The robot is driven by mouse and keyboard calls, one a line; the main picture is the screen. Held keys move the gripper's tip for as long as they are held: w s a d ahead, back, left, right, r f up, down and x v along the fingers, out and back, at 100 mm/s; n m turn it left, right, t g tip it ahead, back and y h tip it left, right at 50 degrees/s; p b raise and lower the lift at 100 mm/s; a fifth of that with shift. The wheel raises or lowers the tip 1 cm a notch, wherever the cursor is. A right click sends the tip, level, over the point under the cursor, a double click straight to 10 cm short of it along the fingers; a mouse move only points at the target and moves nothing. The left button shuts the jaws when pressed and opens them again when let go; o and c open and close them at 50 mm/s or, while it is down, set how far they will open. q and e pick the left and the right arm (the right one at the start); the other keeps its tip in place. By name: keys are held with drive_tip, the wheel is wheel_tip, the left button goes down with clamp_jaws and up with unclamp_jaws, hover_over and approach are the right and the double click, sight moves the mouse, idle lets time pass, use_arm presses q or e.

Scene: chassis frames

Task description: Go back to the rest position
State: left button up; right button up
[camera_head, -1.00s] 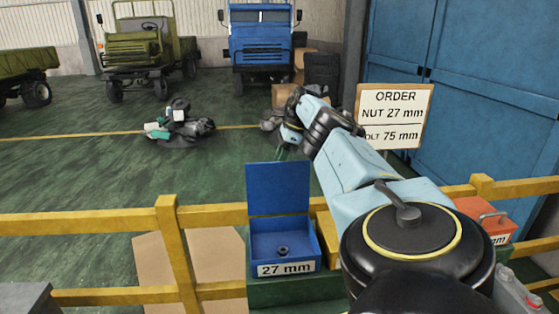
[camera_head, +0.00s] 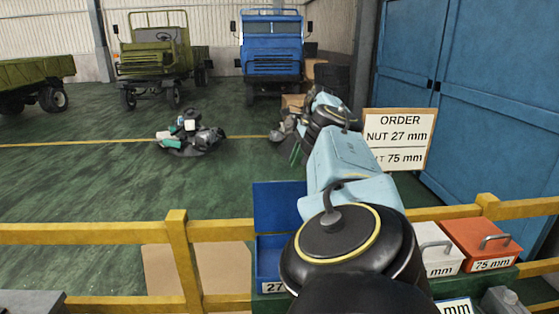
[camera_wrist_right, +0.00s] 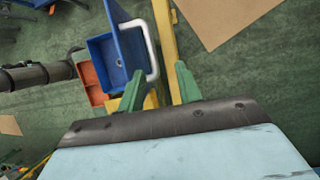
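My right arm reaches forward from the bottom right in the head view, over the rail. Its gripper (camera_head: 295,154) is small there, with green fingers partly hidden behind the arm. In the right wrist view my right gripper (camera_wrist_right: 160,88) has its two green fingers apart, with nothing visibly held. The blue box (camera_head: 267,262) labelled 27 mm stands with its lid up, its right part and inside hidden by my arm. It also shows in the right wrist view (camera_wrist_right: 108,62), beyond the fingers. My left gripper is not in view.
A yellow rail (camera_head: 110,234) crosses the front. White (camera_head: 435,248) and orange (camera_head: 482,243) boxes stand right of my arm. An order sign (camera_head: 396,138) stands behind, before blue doors (camera_head: 490,100). Trucks park at the back; a dark machine heap (camera_head: 190,138) lies on open floor.

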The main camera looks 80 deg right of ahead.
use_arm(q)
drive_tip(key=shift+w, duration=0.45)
